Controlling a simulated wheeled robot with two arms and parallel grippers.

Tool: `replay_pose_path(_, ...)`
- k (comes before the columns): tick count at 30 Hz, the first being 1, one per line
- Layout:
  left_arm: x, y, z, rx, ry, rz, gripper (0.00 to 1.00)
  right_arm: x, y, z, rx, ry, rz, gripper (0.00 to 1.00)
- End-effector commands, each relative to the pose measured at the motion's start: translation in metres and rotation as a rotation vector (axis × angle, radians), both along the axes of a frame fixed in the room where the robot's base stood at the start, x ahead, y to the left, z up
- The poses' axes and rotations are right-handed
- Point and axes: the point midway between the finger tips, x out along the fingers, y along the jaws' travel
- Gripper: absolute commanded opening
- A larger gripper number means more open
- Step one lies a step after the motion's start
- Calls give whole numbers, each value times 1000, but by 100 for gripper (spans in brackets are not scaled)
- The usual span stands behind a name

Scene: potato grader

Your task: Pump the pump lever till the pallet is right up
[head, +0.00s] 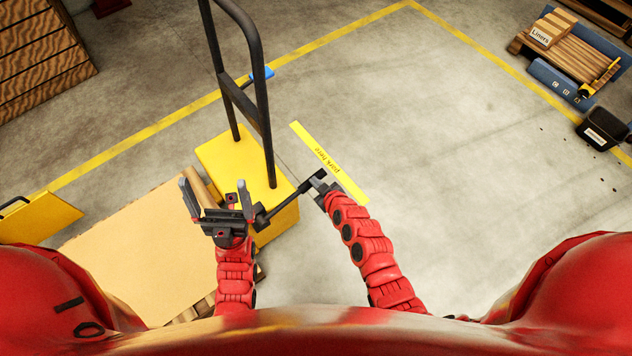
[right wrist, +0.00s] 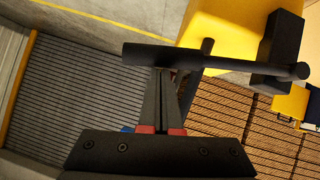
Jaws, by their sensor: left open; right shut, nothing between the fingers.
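The black pump lever (head: 290,200) sticks out from the yellow pump truck (head: 228,160) and slopes up to the right in the head view. In the right wrist view the lever's bar (right wrist: 215,60) crosses at the fingertips. My right gripper (head: 318,184) is shut with nothing in it, at the lever's outer end; I cannot tell whether it touches. It also shows in the right wrist view (right wrist: 163,80). My left gripper (head: 217,195) is open and empty, left of the lever's base. The pallet (head: 186,315) shows only as wooden edges under a flat tan load (head: 140,245); its height is unclear.
A tall black handle frame (head: 262,90) rises from the truck. A yellow "park here" strip (head: 325,160) lies on the floor beside it. Wooden crates (head: 40,60) stand at the far left, a loaded pallet (head: 570,50) and black bin (head: 601,128) at the right.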

Motion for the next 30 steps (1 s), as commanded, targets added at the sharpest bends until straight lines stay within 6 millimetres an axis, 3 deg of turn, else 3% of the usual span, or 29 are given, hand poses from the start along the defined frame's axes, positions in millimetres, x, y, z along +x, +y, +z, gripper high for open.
replay_pose_path(11, 0, 0, -1, 0, 0, 0, 100, 0, 0, -2, 2, 1, 0, 0)
replay_pose_path(16, 0, 0, -16, 0, 0, 0, 100, 2, -2, -10, 18, 11, -2, 0)
replay_pose_path(20, 0, 0, -41, 0, 0, 0, 100, 4, -5, -23, 49, 34, -1, 0)
replay_pose_path(30, 0, 0, -129, 0, 0, 0, 100, 11, -15, -65, 203, 143, -3, 0)
